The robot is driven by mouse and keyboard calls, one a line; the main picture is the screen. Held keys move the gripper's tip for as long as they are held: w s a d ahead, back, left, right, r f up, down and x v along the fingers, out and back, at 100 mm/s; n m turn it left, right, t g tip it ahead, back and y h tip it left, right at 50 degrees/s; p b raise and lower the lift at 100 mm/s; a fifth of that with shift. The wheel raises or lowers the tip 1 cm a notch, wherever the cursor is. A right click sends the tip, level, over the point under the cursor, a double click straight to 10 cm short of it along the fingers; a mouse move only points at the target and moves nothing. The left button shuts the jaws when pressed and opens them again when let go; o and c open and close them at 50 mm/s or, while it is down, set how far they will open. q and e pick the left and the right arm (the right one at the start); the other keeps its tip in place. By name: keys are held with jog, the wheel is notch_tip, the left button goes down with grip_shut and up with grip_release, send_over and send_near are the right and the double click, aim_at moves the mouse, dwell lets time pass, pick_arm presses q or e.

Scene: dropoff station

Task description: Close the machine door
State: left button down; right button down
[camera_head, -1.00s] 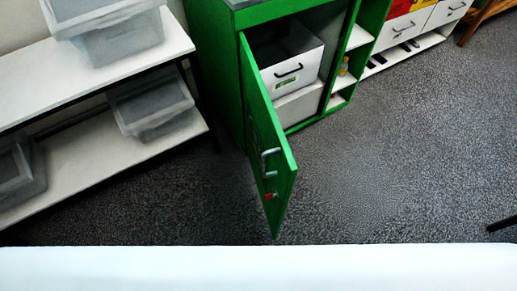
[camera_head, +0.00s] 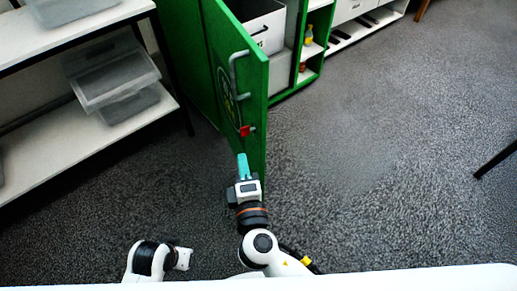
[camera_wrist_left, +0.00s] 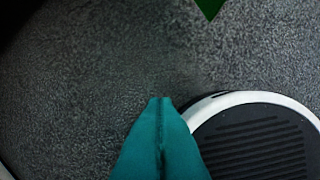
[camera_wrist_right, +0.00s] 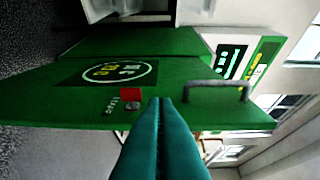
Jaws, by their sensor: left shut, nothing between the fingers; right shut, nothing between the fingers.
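The green machine door (camera_head: 230,75) stands open, swung out from the green cabinet (camera_head: 184,60) towards me. Its outer face carries a grey handle (camera_head: 234,75) and a small red part (camera_head: 245,131). My right gripper (camera_head: 242,158) is shut and empty at the lower free end of the door, on the outer-face side. I cannot tell whether it touches. In the right wrist view its teal fingers (camera_wrist_right: 160,103) point at the outer face, near the red part (camera_wrist_right: 131,94) and handle (camera_wrist_right: 218,88). My left gripper (camera_wrist_left: 161,103) is shut and empty above the floor; a green corner (camera_wrist_left: 210,6) shows ahead.
A white shelf (camera_head: 75,150) with clear grey bins (camera_head: 112,78) stands left of the cabinet. A white drawer box (camera_head: 264,27) sits inside the cabinet. Grey carpet (camera_head: 360,150) is open on the right. A dark leg (camera_head: 495,160) stands at the right edge.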

pick_arm(q)
jog(key=shift+f+p, duration=0.4)
jog(key=shift+f, duration=0.5)
pick_arm(e)
jog(key=w+d, duration=0.2)
jog(key=w, duration=0.9)
jog(key=shift+w+d+r, duration=0.2)
jog(key=shift+d+r, duration=0.05)
jog(key=shift+r, duration=0.1)
jog(key=shift+d, duration=0.1)
